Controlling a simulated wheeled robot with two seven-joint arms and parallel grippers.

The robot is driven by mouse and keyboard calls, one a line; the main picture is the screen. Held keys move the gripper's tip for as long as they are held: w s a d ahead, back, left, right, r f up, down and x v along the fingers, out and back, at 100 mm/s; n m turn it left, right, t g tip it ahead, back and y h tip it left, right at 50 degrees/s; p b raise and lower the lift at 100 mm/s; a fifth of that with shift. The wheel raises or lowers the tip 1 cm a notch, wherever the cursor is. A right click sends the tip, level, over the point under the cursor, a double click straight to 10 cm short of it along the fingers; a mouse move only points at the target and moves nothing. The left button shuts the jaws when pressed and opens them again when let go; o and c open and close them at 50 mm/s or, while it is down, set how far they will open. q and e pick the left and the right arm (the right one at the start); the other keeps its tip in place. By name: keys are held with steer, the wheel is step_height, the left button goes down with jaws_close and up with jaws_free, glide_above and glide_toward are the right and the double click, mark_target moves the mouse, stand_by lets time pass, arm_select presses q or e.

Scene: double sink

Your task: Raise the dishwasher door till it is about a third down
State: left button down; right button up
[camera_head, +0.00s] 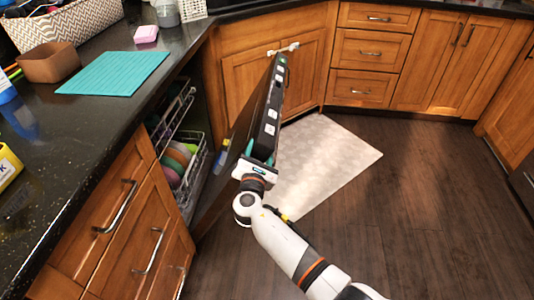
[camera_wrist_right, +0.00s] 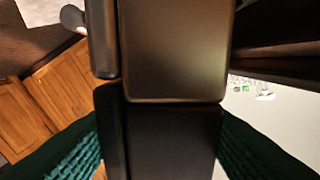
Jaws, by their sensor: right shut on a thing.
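The dishwasher door (camera_head: 268,115) stands partly open, tilted out from the cabinet front. Its dark top edge with small light labels faces up. In the right wrist view the door edge (camera_wrist_right: 172,50) fills the middle as dark panels. My right gripper (camera_head: 259,158) is shut on the near part of this edge. Its green ribbed pads lie on both sides of the edge in the wrist view (camera_wrist_right: 160,150). Behind the door, the dishwasher opening shows a rack (camera_head: 191,177) with colored plates (camera_head: 173,165). My left gripper is not in view.
A black counter (camera_head: 100,115) runs along the left, with a teal mat (camera_head: 117,73) on it. Wooden drawers (camera_head: 125,215) stand left of the opening. A pale rug (camera_head: 325,160) lies right of the door. The dark floor on the right is clear.

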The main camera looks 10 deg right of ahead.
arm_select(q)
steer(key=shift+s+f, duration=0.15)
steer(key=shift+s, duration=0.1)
arm_select(e)
steer(key=shift+a+r, duration=0.1)
steer(key=shift+a, duration=0.2)
steer(key=o, duration=1.4)
steer(key=shift+s+a, duration=0.1)
steer(key=shift+s, duration=0.45)
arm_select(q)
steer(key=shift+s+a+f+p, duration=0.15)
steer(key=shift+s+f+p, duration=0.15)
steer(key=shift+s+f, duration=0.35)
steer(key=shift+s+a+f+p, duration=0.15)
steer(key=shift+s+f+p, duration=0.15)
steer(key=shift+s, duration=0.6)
arm_select(e)
steer(key=shift+v, duration=5.45)
